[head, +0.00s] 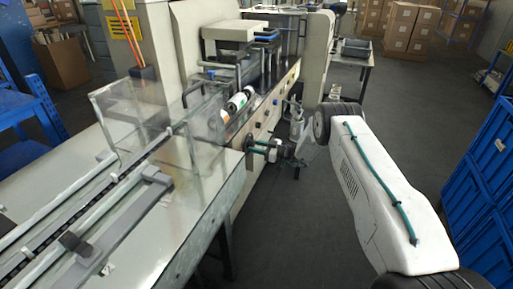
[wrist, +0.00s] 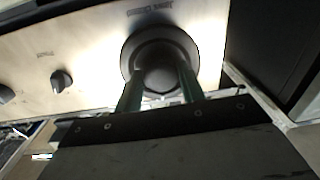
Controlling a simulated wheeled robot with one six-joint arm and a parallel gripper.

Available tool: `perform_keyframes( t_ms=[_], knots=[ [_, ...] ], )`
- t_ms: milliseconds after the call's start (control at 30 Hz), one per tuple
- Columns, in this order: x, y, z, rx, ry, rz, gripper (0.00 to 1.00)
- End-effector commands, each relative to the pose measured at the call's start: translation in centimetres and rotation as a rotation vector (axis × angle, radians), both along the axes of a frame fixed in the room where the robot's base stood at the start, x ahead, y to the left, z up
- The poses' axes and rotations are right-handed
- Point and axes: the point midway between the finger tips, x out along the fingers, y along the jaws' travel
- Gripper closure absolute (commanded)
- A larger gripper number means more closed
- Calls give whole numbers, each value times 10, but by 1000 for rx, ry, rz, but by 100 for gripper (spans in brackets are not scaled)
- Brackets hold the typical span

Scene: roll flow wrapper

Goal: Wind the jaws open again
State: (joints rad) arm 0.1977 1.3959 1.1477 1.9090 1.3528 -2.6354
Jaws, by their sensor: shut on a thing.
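A round dark knob (wrist: 158,42) sits on the pale machine panel (wrist: 95,52), with a small label above it that is too blurred to read surely. My gripper (wrist: 160,84) has its two green fingers on either side of the knob and is shut on it. In the head view my gripper (head: 264,149) reaches the front panel of the wrapper (head: 276,113) from the right. The knob is mostly hidden there by the fingers. The machine's jaws cannot be made out clearly in either view.
A smaller dark knob (wrist: 61,80) is on the panel left of the held one. The infeed conveyor (head: 75,215) with clear guards (head: 205,150) stands at left. Blue crates (head: 490,175) stack at the right edge. Grey floor (head: 300,235) is clear between.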

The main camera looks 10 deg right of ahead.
Motion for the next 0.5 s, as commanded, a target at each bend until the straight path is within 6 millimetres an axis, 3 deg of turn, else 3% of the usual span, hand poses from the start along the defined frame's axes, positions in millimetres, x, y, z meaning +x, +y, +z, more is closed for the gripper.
perform_keyframes(
  t_ms=[500],
  knots=[
    [-1, -2, -3, -72, -92, -2, 84]
  ],
)
